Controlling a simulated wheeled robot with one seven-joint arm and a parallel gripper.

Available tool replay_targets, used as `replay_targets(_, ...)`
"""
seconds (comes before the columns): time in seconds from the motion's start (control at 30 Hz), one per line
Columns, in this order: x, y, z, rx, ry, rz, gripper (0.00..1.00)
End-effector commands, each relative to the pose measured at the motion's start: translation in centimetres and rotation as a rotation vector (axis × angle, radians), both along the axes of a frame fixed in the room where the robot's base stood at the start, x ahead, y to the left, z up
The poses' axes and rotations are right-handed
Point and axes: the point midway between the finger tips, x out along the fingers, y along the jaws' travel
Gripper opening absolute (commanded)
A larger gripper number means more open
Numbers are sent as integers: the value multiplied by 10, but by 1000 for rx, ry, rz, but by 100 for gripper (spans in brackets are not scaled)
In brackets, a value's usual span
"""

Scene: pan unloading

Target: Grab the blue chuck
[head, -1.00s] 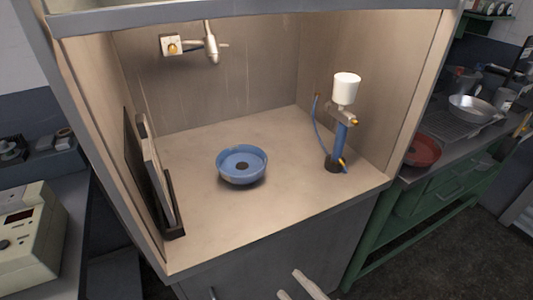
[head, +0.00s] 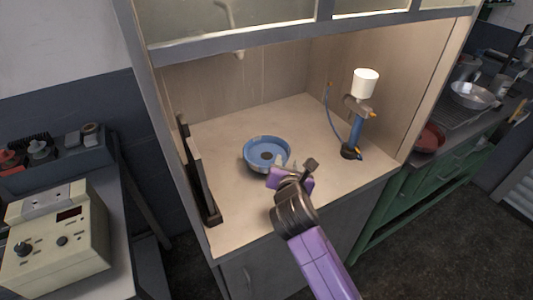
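The blue chuck (head: 251,161) is a round, shallow blue dish with a dark spot in its middle. It stands upright on the pale floor of the fume hood, left of centre. My gripper (head: 284,163) is at the chuck's front right edge and covers a little of its rim in the picture. I cannot tell whether it touches the rim. The fingers are small and partly hidden by the purple hand, so their opening is not clear.
A blue stand with a white cup (head: 365,83) stands to the right in the hood. Dark panels (head: 200,180) lean at the left wall. The raised sash (head: 300,38) crosses above the opening. Bare hood floor (head: 235,215) lies in front of the chuck.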

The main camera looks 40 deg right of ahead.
Motion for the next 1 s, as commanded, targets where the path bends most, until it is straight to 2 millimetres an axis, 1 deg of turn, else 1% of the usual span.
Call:
replay_targets(0.17,3,-8,-2,-37,52,2,38)
replay_targets(0.47,21,-30,-13,-37,53,2,38)
replay_targets(0.6,34,-45,-20,-36,53,0,38)
replay_targets(0.7,42,-53,-26,-37,52,3,38)
replay_targets(0.83,47,-58,-29,-36,51,4,38)
replay_targets(1.0,47,-58,-29,-36,51,5,38)
